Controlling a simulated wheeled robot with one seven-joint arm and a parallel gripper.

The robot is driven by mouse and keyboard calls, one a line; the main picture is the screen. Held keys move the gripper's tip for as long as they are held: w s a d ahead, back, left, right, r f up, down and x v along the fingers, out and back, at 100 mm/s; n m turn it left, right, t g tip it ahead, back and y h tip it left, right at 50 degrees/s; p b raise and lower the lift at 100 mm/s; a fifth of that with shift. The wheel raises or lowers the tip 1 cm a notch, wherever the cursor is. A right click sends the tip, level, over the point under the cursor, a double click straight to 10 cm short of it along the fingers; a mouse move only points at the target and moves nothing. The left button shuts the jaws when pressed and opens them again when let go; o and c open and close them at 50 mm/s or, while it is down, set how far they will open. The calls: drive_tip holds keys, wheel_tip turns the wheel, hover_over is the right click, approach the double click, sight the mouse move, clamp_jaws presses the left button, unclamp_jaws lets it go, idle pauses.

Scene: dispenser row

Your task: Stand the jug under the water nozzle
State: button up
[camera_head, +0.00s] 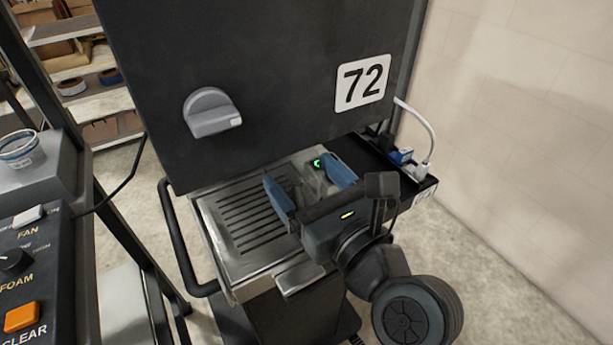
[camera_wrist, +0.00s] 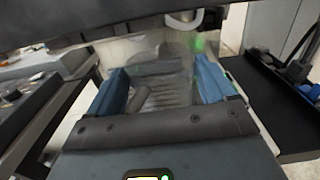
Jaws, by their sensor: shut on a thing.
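The jug (camera_head: 312,183) looks clear and see-through, and only part of it shows between my gripper's fingers. In the wrist view the clear jug (camera_wrist: 160,72) fills the space between the blue fingers, with the slotted tray seen through it. My gripper (camera_head: 310,192) is shut on the jug, over the right part of the drip tray (camera_head: 222,255), below the dark dispenser front (camera_head: 270,70) marked 72. A pale, curved, ring-like part (camera_wrist: 183,20) shows above the jug in the wrist view; I cannot tell whether it is the water nozzle. Whether the jug's base touches the tray is hidden.
A grey knob (camera_head: 210,112) sits on the dispenser front. A black side shelf with a white cable (camera_head: 428,135) is on the right, near the wall. A control panel with an orange button (camera_head: 22,317) stands at the left. The tray's left part is bare.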

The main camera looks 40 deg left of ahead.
drive_tip(key=shift+f, duration=0.5)
idle(0.3)
drive_tip(key=o, duration=1.1)
drive_tip(key=shift+d, duration=0.1)
